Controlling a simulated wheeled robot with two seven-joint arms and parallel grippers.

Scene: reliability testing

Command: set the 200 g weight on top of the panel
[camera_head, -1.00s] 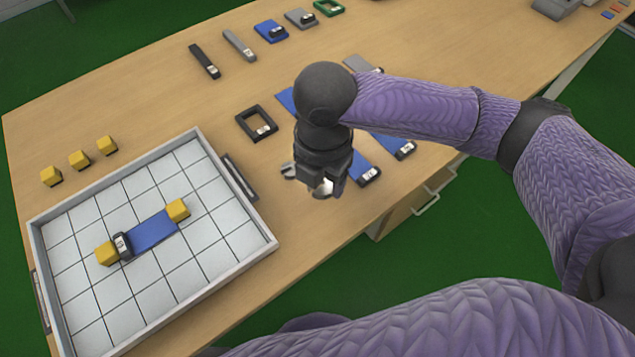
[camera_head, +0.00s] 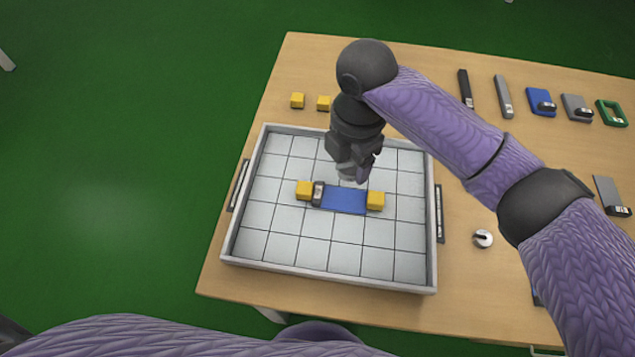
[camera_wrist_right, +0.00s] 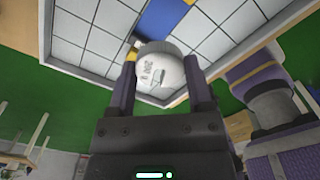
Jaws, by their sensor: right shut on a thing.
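The 200 g weight (camera_wrist_right: 160,78), a pale round piece with "200" on it, is between the fingers of my right gripper (camera_wrist_right: 158,85). In the head view my right gripper (camera_head: 354,172) is shut on it, pointing down just behind and above the blue panel (camera_head: 343,201). The weight (camera_head: 347,179) is partly hidden there by the fingers. The panel, with a dark labelled left end, lies between two yellow blocks (camera_head: 304,190) (camera_head: 376,201) in the tray; I cannot tell how far its ends overlap them. The wrist view shows part of the panel (camera_wrist_right: 162,18). My left gripper is not in view.
The tray (camera_head: 330,277) has a gridded white floor, low grey walls and dark side handles. Another metal weight (camera_head: 483,238) stands right of it. Two yellow blocks (camera_head: 297,100) (camera_head: 323,103) lie behind it. Several bars and plates (camera_head: 540,101) lie at the back right.

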